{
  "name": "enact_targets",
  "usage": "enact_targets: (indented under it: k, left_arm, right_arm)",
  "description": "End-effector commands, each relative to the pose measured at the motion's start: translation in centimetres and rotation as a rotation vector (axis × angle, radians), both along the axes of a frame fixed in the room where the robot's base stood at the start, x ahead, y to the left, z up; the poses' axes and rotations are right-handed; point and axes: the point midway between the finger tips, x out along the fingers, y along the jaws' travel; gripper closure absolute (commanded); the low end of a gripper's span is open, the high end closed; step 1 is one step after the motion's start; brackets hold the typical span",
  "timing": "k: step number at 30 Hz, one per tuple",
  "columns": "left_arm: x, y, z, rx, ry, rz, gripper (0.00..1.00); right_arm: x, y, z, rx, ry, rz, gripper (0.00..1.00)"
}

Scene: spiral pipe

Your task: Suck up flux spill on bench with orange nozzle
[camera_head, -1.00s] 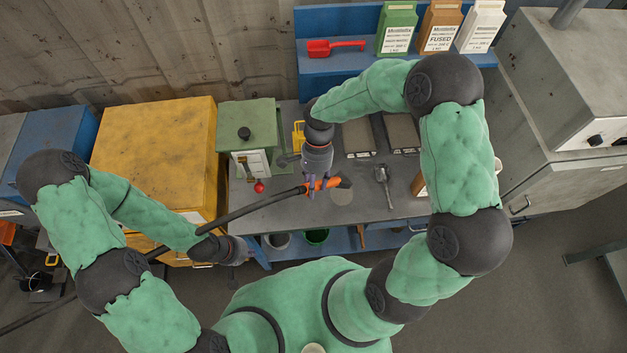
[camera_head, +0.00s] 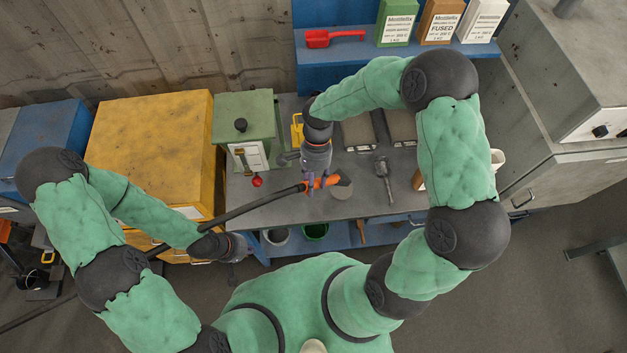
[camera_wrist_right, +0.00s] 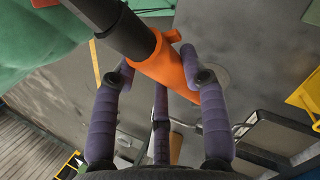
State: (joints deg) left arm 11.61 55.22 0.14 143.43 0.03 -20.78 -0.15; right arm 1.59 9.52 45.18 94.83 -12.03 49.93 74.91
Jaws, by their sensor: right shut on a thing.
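The orange nozzle (camera_head: 319,183) is on the end of a black hose (camera_head: 262,203) and sits low over the grey bench (camera_head: 285,210). My right gripper (camera_head: 313,187) is shut around the nozzle; in the right wrist view its purple fingers surround the orange body (camera_wrist_right: 168,66). The flux spill shows as a pale round patch (camera_head: 342,192) beside the nozzle's dark tip; it also shows in the right wrist view (camera_wrist_right: 212,78). I cannot tell whether the tip touches the bench. My left gripper (camera_head: 240,248) is at the bench's front left; its fingers are unclear.
A green box (camera_head: 243,125) with a red-knobbed lever and a yellow cabinet (camera_head: 150,145) stand left. Buckets (camera_head: 315,231) stand beneath the bench.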

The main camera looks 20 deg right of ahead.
Motion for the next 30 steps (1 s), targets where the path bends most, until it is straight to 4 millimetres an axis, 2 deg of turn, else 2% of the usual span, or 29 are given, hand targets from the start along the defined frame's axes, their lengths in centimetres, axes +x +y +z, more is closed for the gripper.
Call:
enact_targets:
  k: [30]
  left_arm:
    - [0.0,0.0,-2.6,0.0,0.0,0.0,1.0]
  right_arm:
    - [0.0,0.0,-3.6,0.0,0.0,0.0,1.0]
